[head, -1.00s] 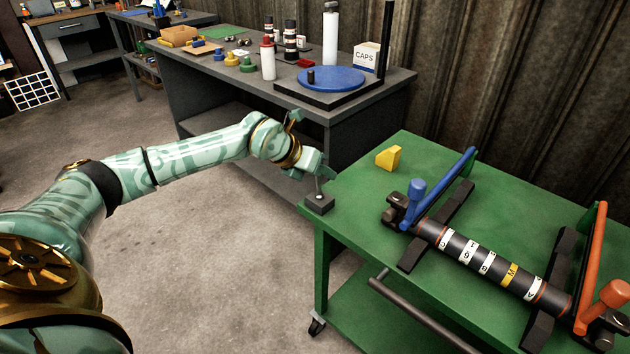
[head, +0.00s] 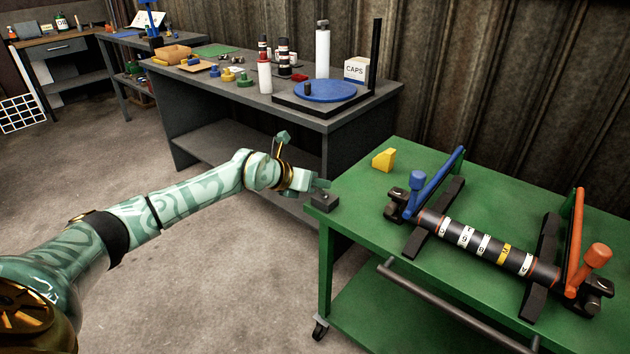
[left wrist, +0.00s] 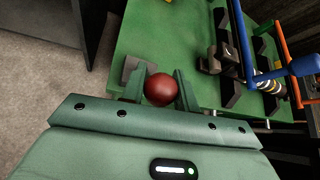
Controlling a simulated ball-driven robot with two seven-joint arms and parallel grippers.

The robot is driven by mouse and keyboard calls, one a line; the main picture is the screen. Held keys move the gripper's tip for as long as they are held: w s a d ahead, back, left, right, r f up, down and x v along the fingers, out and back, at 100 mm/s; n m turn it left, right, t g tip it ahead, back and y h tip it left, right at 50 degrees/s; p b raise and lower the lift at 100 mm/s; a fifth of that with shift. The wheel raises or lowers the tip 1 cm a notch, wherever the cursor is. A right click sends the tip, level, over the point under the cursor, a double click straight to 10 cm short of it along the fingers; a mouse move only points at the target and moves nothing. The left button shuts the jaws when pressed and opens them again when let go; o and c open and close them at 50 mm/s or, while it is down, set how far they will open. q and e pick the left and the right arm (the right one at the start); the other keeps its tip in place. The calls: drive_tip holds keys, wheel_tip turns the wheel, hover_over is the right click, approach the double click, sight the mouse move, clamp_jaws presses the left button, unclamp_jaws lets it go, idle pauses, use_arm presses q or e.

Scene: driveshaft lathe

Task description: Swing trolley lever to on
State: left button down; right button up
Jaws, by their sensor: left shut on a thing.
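The trolley (head: 352,222) is a green table on castors. A small dark lever block (head: 324,202) sits at its near left corner. A dark red ball knob (left wrist: 161,89) shows in the left wrist view, between the two fingers of my left gripper (left wrist: 160,92). The gripper is shut on this knob. In the head view my left gripper (head: 321,184) is low over the block, and the knob and stem are hidden there. The block also shows in the left wrist view (left wrist: 139,72), behind the knob. My right gripper is out of view.
On the trolley stand a yellow wedge (head: 384,160), a blue-handled clamp (head: 436,183), an orange-handled clamp (head: 578,235) and a dark banded shaft (head: 485,244). A grey bench (head: 240,105) with a blue turntable (head: 325,91) stands behind. The floor left of the trolley is clear.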

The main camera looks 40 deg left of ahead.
use_arm(q)
drive_tip(key=shift+s+f, duration=0.1)
drive_tip(key=shift+f, duration=0.15)
drive_tip(key=c, duration=1.1)
unclamp_jaws()
drive_tip(key=shift+o, duration=0.2)
drive_tip(key=shift+r, duration=0.1)
drive_tip(key=shift+s+a+r, duration=0.1)
drive_tip(key=shift+s+r, duration=0.05)
drive_tip(key=shift+r, duration=0.1)
drive_tip(key=p+v, duration=0.7)
drive_tip(key=v, duration=0.8)
drive_tip(key=shift+s+p, duration=0.3)
drive_tip(key=shift+s, duration=0.15)
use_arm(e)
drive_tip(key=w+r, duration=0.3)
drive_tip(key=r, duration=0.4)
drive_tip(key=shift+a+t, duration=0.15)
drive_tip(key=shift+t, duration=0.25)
